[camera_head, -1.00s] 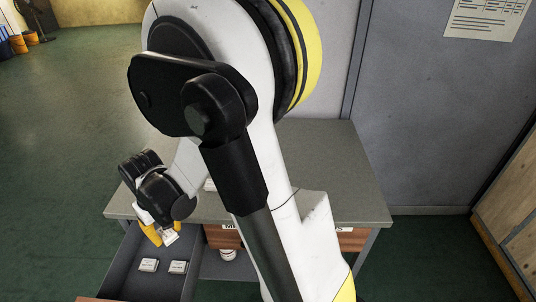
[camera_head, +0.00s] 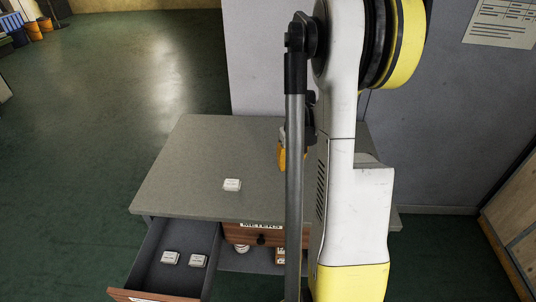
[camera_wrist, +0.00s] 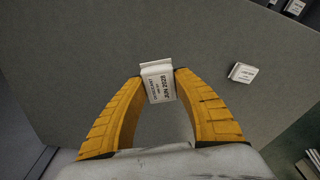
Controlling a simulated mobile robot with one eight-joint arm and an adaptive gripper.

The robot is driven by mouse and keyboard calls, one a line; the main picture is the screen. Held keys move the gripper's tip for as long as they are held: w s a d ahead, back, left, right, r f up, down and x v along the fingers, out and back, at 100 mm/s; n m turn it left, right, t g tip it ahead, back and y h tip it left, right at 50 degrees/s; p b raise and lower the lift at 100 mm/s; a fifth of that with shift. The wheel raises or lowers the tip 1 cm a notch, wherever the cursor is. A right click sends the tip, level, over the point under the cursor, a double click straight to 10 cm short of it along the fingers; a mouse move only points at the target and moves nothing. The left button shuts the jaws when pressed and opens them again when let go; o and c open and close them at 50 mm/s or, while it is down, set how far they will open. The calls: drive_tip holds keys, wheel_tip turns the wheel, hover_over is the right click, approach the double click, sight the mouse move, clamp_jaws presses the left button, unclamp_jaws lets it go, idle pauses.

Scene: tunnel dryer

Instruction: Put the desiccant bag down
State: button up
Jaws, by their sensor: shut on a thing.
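My gripper (camera_wrist: 156,72) is shut on a white desiccant bag (camera_wrist: 158,84) with printed dark text, gripped between its yellow fingertips. The grey tabletop lies behind the bag in the wrist view; I cannot tell the gap between them. In the head view my gripper (camera_head: 282,155) is mostly hidden behind my arm, over the table's right part, and the held bag is hidden. Another white bag (camera_head: 232,185) lies on the tabletop near its front left; it also shows in the wrist view (camera_wrist: 242,72), right of my gripper.
The grey table (camera_head: 200,150) has clear surface around the lying bag. An open drawer (camera_head: 153,250) at its front left holds two white bags, one left (camera_head: 170,258) and one right (camera_head: 197,261). A wooden drawer front labelled METERS (camera_head: 240,233) sits beside it.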

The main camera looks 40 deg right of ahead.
drive_tip(key=shift+s+d+r, duration=0.2)
drive_tip(key=shift+s+d, duration=0.4)
drive_tip(key=shift+d, duration=0.25)
drive_tip(key=b, duration=0.4)
hover_over(264, 188)
wheel_tip(264, 188, down, 7)
drive_tip(key=shift+s+a+f, duration=0.1)
drive_tip(key=shift+s, duration=0.05)
drive_tip(key=shift+f+b, duration=0.9)
drive_tip(key=shift+f, duration=1)
drive_tip(key=shift+f, duration=0.25)
drive_tip(key=o, duration=1.1)
drive_tip(key=shift+r, duration=0.1)
drive_tip(key=shift+r, duration=0.1)
